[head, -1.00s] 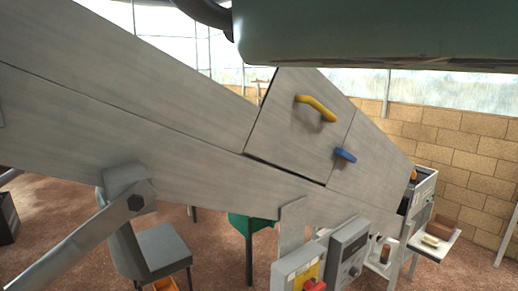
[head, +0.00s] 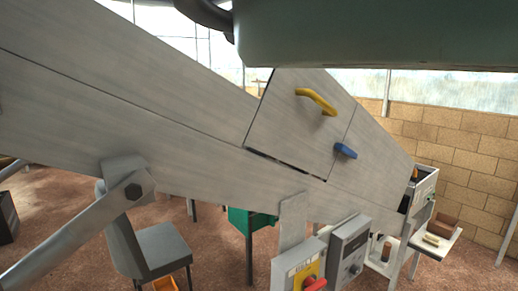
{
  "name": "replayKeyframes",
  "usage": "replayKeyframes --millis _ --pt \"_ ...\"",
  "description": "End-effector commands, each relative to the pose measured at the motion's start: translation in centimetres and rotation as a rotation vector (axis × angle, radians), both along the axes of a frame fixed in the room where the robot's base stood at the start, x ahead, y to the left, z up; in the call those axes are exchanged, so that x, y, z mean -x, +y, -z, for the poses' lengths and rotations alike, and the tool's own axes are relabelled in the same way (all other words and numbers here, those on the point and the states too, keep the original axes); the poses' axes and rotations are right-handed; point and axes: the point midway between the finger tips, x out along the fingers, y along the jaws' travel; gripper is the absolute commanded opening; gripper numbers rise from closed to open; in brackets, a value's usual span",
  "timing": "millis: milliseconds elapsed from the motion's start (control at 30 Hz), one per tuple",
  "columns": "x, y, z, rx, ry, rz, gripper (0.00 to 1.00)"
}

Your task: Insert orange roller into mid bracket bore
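I cannot make out the orange roller for certain. A small orange spot (head: 415,174) shows at the far right end of a big grey sheet-metal machine, too small to identify. The mid bracket and its bore cannot be told apart in this view. A grey open-topped unit (head: 424,186) stands at that same end, partly hidden by the machine. My gripper is not in view.
The grey machine (head: 230,160) fills the middle, with a yellow handle (head: 316,101) and a blue latch (head: 345,151). Control boxes (head: 350,252) with a red knob (head: 315,284) hang below. A chair (head: 160,245) and a side shelf (head: 434,248) with small blocks stand nearby.

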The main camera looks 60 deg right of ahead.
Motion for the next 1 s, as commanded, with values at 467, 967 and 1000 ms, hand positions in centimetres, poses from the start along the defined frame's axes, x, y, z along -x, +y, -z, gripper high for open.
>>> replayKeyframes --millis 467,967,1000 --pt "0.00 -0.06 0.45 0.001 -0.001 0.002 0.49" --pt "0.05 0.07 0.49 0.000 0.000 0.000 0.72" --pt "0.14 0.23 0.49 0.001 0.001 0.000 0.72"
